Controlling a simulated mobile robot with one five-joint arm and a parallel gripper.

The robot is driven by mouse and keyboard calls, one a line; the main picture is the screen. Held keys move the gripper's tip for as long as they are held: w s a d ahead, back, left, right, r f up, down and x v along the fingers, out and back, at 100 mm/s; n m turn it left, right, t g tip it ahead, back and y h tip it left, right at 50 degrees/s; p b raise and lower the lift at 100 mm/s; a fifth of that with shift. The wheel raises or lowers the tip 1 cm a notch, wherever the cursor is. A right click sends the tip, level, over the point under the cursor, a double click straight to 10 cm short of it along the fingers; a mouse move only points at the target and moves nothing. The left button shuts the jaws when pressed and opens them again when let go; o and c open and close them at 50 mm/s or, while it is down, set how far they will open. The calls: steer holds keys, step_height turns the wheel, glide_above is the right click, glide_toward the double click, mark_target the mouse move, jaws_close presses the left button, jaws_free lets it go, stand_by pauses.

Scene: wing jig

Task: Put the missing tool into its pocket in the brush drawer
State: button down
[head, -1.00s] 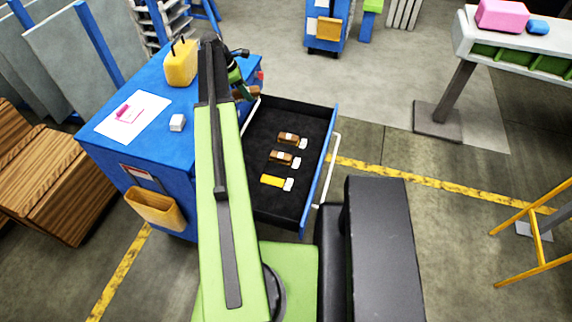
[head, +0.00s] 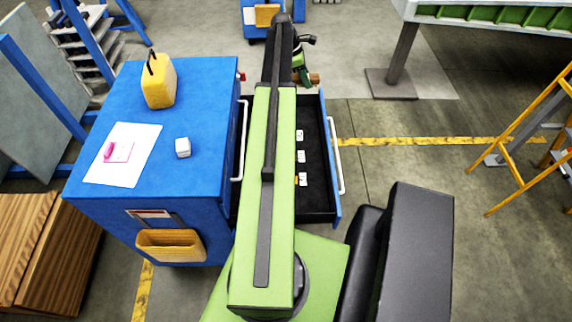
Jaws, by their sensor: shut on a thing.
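The brush drawer (head: 318,198) stands open from the blue cabinet, with a black inside and a blue front. Three white tool ends (head: 301,156) show in a row in it; my green arm hides the rest of these tools and the drawer's left part. My gripper (head: 304,78) is beyond the drawer's far end in the picture, small and partly hidden by my arm. It is shut on a brown tool (head: 314,79), of which only a little shows. Empty pockets cannot be made out.
The blue cabinet top (head: 205,95) holds a yellow canister (head: 158,84), a white sheet (head: 135,140) with a pink item, and a small white block (head: 183,148). A yellow ladder (head: 520,140) stands at the right. Floor right of the drawer is clear.

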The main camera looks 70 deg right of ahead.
steer(key=shift+s+a+r, duration=0.45)
steer(key=shift+a+r, duration=0.05)
steer(key=shift+a, duration=0.05)
steer(key=shift+s+a+f, duration=0.15)
steer(key=w+a+f+b, duration=0.1)
steer(key=a+f+b, duration=0.4)
steer(key=f+b, duration=0.7)
steer(key=a+f+b, duration=0.6)
steer(key=f+b, duration=0.6)
steer(key=w+a+f+b, duration=0.1)
steer(key=a+f+b, duration=0.4)
steer(key=f+b, duration=0.7)
steer(key=shift+w+a+f, duration=0.2)
steer(key=shift+w+a, duration=0.15)
steer(key=shift+a, duration=0.05)
step_height(320, 180, down, 7)
steer(key=b, duration=0.7)
steer(key=shift+f+b, duration=0.2)
steer(key=shift+b, duration=0.15)
steer(key=shift+f+b, duration=0.5)
